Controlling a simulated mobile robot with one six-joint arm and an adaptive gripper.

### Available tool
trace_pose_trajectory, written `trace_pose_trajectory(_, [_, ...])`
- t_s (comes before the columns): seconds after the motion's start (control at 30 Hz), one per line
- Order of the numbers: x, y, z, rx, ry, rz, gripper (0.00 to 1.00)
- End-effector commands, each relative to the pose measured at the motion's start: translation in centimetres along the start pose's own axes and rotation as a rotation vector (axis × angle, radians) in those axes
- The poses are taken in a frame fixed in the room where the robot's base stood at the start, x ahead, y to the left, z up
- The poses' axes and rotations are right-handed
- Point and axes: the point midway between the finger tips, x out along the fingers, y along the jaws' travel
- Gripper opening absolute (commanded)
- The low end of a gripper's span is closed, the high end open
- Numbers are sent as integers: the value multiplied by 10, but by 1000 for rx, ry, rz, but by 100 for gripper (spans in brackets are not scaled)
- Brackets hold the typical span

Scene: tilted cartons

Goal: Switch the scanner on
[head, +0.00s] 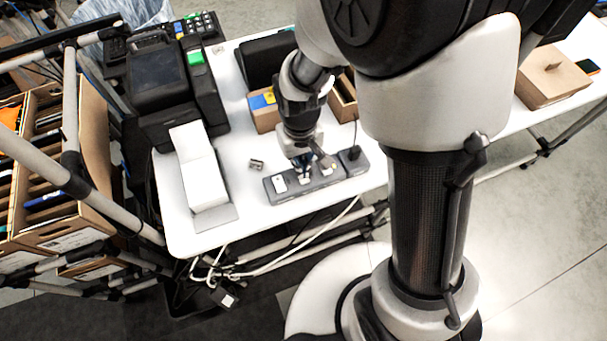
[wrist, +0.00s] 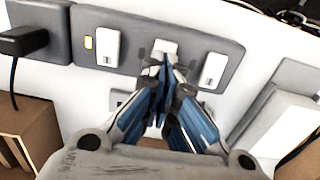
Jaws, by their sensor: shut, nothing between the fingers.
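A dark grey switch strip (head: 292,191) lies along the front edge of the white table, with three white rocker switches and a black plug (head: 352,154) at its right end. In the wrist view the strip (wrist: 140,28) runs across the top; the plug (wrist: 22,40) is at left. A yellow-framed light shows beside the left switch (wrist: 108,47). My gripper (head: 304,171) is shut and empty. Its fingertips (wrist: 166,65) are at the middle switch (wrist: 166,46) and partly hide it; contact cannot be told. The right switch (wrist: 213,70) is clear. No switch label is readable.
A black desk machine (head: 157,78) with a paper-white tray (head: 203,180) stands left. Small cardboard boxes (head: 264,115) sit behind my gripper. White cables (head: 290,257) hang below the table edge.

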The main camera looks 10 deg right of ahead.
Motion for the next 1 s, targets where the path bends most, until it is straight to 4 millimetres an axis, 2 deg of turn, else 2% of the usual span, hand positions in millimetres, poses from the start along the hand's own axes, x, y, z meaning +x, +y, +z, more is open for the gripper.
trace_pose_trajectory(0.17, [4, 0, 0, 0, -1, 0, 0])
trace_pose_trajectory(0.37, [-2, 0, 0, 0, -1, 0, 0])
trace_pose_trajectory(1.0, [-54, 0, 0, 0, 0, 0, 0])
